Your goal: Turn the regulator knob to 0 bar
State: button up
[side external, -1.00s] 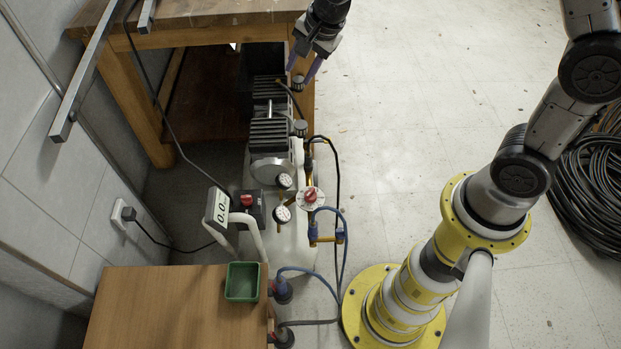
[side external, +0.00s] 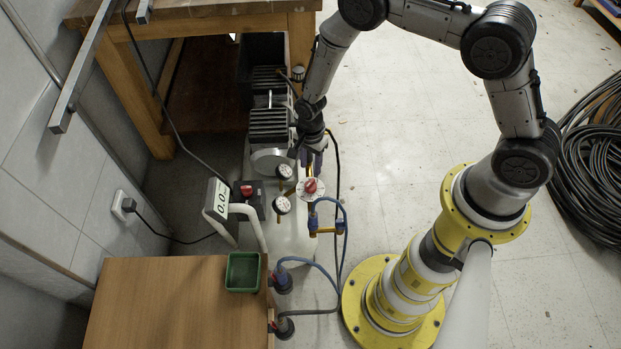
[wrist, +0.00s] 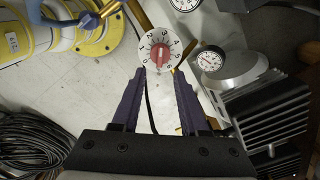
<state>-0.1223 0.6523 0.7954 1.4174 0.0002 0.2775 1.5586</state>
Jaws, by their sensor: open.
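The red regulator knob (side external: 311,186) sits in the middle of a round white dial at the compressor's right side. In the wrist view the red knob (wrist: 160,54) shows on the numbered white dial (wrist: 147,43), just beyond the fingertips. I cannot tell surely which number the knob points to. My gripper (side external: 312,168) is close to the dial on the side away from the wooden cabinet. In the wrist view its purple fingers (wrist: 159,72) are open, one to each side below the knob, with nothing between them.
Two round gauges (side external: 281,205) stand left of the dial. A digital display (side external: 221,203) reads about 0.0. Blue hoses (side external: 345,225) and brass fittings lie close beside the knob. A green tray (side external: 243,289) sits on the wooden cabinet. A coiled black hose (side external: 590,150) lies far right.

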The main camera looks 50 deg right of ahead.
aim_at(310, 182)
notch_tip(310, 182, down, 8)
jog(key=shift+r, duration=0.15)
dwell(0.3)
grip_shut()
